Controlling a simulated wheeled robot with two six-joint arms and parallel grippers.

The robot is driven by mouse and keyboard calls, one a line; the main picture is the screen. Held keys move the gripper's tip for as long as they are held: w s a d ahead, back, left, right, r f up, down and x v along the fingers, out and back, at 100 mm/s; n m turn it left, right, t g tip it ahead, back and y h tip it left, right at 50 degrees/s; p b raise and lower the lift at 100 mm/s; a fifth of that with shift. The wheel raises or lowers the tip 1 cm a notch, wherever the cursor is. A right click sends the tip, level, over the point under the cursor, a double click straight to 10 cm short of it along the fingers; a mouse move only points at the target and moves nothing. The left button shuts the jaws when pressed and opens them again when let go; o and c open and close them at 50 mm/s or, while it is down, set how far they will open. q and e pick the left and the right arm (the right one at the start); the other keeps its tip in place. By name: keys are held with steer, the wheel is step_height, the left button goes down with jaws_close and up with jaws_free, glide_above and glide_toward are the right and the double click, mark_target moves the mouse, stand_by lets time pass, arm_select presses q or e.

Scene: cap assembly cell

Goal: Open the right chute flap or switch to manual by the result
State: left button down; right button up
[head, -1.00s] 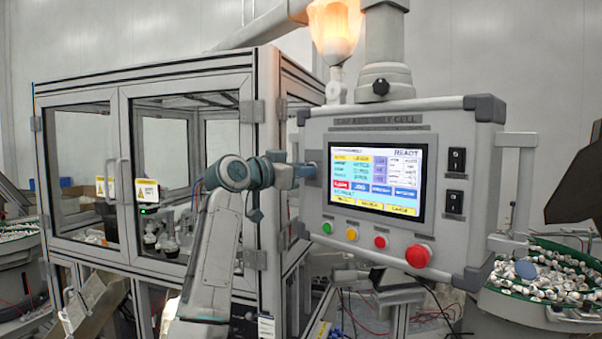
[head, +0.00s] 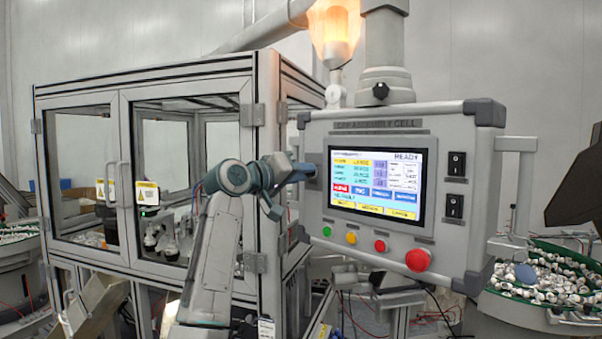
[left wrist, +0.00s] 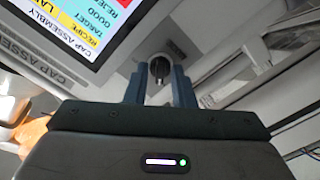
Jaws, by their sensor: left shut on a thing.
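The control panel (head: 318,213) has a lit screen (head: 378,183) that reads READY. My left gripper (head: 312,172) is at the panel's left side, beside the screen. In the left wrist view, my left gripper (left wrist: 160,90) has its fingers on either side of a black round selector knob (left wrist: 160,68) and is shut on it. In the head view the knob is hidden behind the gripper. The knob's setting is hard to read. My right gripper is out of view. I cannot make out a right chute flap.
Two black switches (head: 455,164) sit right of the screen, and a red mushroom button (head: 418,260) is below it. An amber lamp (head: 336,35) glows above. A glazed enclosure (head: 155,80) stands left. A green-rimmed bowl of caps (head: 545,280) is at right.

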arm_select(q)
steer(key=shift+f+n, duration=0.1)
steer(key=shift+n, duration=0.5)
steer(key=c, duration=1.2)
jaws_free()
steer(key=shift+c, duration=0.2)
steer(key=b+v, duration=0.5)
steer(key=v, duration=0.6)
steer(key=shift+w, duration=0.1)
